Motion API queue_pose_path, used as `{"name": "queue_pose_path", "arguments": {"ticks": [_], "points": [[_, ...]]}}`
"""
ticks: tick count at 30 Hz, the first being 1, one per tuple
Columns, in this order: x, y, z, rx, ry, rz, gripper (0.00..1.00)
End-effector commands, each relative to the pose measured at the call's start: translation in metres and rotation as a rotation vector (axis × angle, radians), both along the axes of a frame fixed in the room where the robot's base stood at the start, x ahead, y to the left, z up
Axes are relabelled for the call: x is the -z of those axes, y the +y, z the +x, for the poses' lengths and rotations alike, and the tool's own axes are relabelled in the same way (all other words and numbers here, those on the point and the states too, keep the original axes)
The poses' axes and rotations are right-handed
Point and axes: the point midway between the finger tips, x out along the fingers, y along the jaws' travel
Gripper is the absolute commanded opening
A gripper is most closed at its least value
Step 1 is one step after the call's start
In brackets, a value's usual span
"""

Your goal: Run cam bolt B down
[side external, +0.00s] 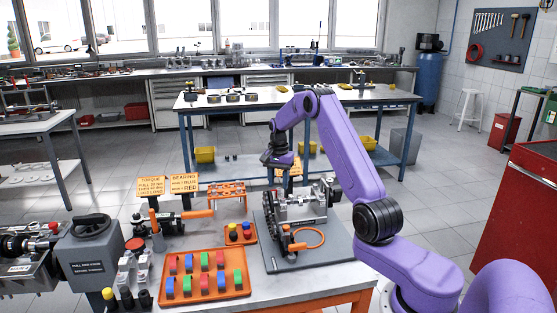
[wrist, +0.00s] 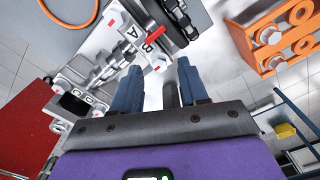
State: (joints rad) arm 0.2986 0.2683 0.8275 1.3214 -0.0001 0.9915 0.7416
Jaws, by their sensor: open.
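My gripper (wrist: 158,76) is open, its two blue-grey fingers apart with nothing seen between them. In the side view my gripper (side external: 281,172) is above and behind the engine assembly (side external: 302,206), pointing down. In the wrist view the engine assembly (wrist: 92,72) lies ahead and to the left, with letters A and B on its light top. A red piece (wrist: 157,34) lies beside the B. A small pale round part (wrist: 159,65) shows just ahead of the fingers; I cannot tell whether it is cam bolt B. An orange rack (wrist: 246,48) holds bolts with pale heads.
The engine stands on a grey plate (side external: 278,258) on the bench. An orange rack (side external: 226,190) stands left of it. An orange tray (side external: 204,297) of coloured pieces, a small orange tray (side external: 240,241) and two orange signs (side external: 150,187) are also on the left.

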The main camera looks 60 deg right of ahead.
Motion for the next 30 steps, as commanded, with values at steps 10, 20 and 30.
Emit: {"name": "queue_pose_path", "arguments": {"ticks": [10,20,30], "points": [[-0.069,-0.001,0.001,0.001,-0.006,-0.004,0.44],[-0.135,-0.001,0.000,0.001,-0.006,-0.004,0.44],[-0.165,0.000,0.000,0.001,-0.004,-0.002,0.44]]}}
